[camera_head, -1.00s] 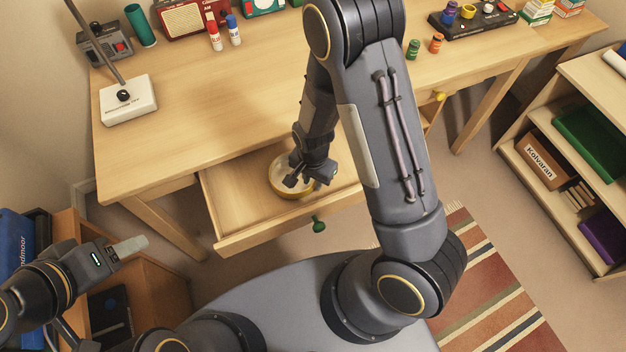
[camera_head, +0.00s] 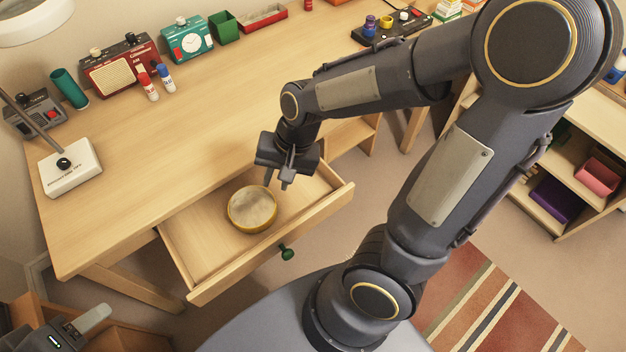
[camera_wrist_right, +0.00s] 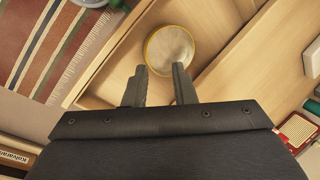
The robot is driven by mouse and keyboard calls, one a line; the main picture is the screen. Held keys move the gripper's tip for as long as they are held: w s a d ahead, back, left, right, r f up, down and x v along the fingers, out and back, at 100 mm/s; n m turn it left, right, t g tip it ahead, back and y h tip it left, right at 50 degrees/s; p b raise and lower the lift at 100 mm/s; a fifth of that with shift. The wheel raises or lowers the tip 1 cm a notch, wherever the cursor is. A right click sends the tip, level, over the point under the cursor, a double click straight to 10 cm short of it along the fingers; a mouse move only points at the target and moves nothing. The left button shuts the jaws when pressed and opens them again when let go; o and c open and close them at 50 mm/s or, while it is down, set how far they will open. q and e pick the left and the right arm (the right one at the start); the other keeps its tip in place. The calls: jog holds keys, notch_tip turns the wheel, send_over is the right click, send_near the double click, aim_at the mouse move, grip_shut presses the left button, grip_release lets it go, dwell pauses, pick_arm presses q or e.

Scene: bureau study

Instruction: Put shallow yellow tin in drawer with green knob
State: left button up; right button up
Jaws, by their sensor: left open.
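The shallow yellow tin (camera_head: 252,209) lies flat inside the open drawer (camera_head: 197,245), towards its middle; it also shows in the right wrist view (camera_wrist_right: 170,52). The green knob (camera_head: 287,253) is on the drawer's front. My right gripper (camera_head: 278,182) is above the drawer, up and to the right of the tin and apart from it. In the right wrist view its two fingers (camera_wrist_right: 160,76) are spread with nothing between them. My left gripper (camera_head: 92,322) is at the lower left, far from the drawer, and holds nothing visible.
A shelf unit (camera_head: 575,215) stands at right. A striped rug (camera_head: 490,310) lies on the floor.

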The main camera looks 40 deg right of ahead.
jog(key=s+d+r+n+t, duration=0.3)
jog(key=s+r+n, duration=0.3)
jog(key=s+r, duration=0.3)
jog(key=shift+s+t, duration=0.6)
jog(key=shift+s, duration=0.05)
